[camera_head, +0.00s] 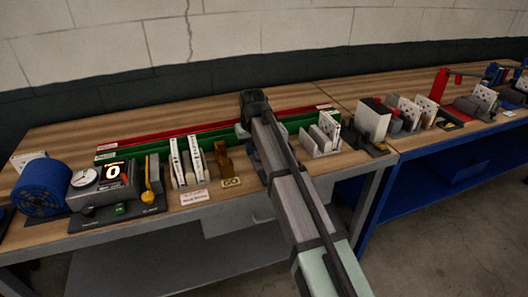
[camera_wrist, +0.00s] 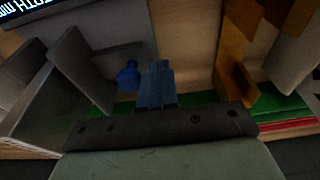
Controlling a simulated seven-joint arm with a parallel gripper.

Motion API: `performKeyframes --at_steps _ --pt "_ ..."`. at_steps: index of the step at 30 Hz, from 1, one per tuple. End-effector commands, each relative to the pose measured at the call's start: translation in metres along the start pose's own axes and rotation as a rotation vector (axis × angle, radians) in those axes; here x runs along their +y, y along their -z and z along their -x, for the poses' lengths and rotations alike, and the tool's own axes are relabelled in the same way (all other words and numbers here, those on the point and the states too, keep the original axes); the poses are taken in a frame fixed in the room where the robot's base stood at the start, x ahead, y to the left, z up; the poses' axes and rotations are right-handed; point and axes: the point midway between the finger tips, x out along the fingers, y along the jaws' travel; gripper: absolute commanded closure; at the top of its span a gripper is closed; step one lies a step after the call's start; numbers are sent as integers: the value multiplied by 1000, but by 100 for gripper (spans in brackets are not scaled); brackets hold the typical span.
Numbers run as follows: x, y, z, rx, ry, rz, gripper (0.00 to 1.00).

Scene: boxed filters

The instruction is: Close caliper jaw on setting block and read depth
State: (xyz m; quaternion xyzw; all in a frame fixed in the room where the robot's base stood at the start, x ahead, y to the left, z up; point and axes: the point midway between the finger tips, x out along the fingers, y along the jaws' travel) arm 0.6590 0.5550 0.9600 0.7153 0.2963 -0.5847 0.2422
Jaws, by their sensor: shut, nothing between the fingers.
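In the wrist view, what looks like the caliper is a grey fixture with upright grey plates (camera_wrist: 80,65) on the left and a small blue knob (camera_wrist: 128,78). A dark display with upside-down lettering (camera_wrist: 30,10) shows at its upper left corner; no depth reading can be made out. My gripper (camera_wrist: 156,68) is shut and empty, its blue fingers together just right of the knob; whether they touch it, I cannot tell. In the head view my arm covers most of this fixture. I cannot pick out the setting block for sure.
A brown wooden stand (camera_head: 223,160) is beside the fixture, with a GO label (camera_head: 231,183) in front. White filters (camera_head: 196,157) stand left of it. Further left are a dial-and-display unit (camera_head: 100,180) and a blue drum (camera_head: 42,187). Green and red strips (camera_head: 165,135) run behind.

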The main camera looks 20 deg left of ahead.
Motion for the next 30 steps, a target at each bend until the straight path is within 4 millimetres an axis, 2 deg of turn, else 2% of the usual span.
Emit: performKeyframes --at_steps 30 --pt "12 0 0 0 0 0 100"
